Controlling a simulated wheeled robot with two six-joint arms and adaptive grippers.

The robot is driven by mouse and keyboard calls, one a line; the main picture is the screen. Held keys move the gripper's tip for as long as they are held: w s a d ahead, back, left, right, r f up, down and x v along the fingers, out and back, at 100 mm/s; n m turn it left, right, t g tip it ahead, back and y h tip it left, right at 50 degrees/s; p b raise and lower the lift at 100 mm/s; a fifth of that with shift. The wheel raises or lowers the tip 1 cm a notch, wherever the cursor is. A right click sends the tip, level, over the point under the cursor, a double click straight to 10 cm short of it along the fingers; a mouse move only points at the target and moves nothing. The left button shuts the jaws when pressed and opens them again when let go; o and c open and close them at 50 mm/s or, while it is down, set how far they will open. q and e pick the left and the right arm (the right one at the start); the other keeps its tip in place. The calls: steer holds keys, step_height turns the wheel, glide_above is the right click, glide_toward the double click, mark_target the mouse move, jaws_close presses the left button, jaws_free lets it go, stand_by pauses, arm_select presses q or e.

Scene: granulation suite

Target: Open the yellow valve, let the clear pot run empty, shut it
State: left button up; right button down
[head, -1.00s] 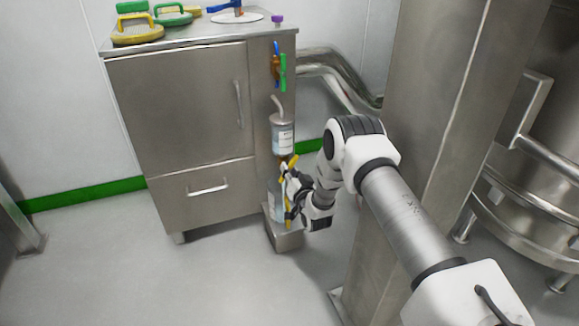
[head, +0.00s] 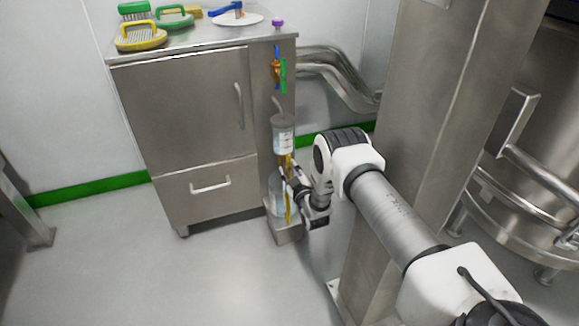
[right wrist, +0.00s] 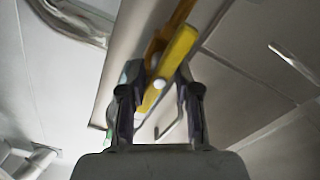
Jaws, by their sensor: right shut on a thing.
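The clear pot (head: 283,136) with a white label hangs on the cabinet's right side; I cannot read its liquid level. The yellow valve's lever (right wrist: 176,58) runs roughly in line with the brass body (right wrist: 173,24) in the right wrist view. Yellow also shows below the pot in the head view. My right gripper (head: 291,190) is shut on the lever, a finger on each side (right wrist: 155,105). A clear bottle (head: 275,193) stands under the valve, partly hidden by the gripper. My left gripper is not in view.
The steel cabinet (head: 185,110) carries brushes (head: 140,37) on top. Blue and green valve handles (head: 283,75) sit above the pot. The bottle stands on a low steel stand (head: 288,235). The floor in front is clear.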

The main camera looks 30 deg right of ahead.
steer(key=c, duration=1.8)
jaws_free()
steer(key=shift+n+p, duration=0.4)
steer(key=shift+n, duration=0.8)
steer(key=o, duration=1.2)
steer(key=shift+s, duration=0.15)
steer(key=v, duration=1.1)
steer(key=shift+s, duration=0.4)
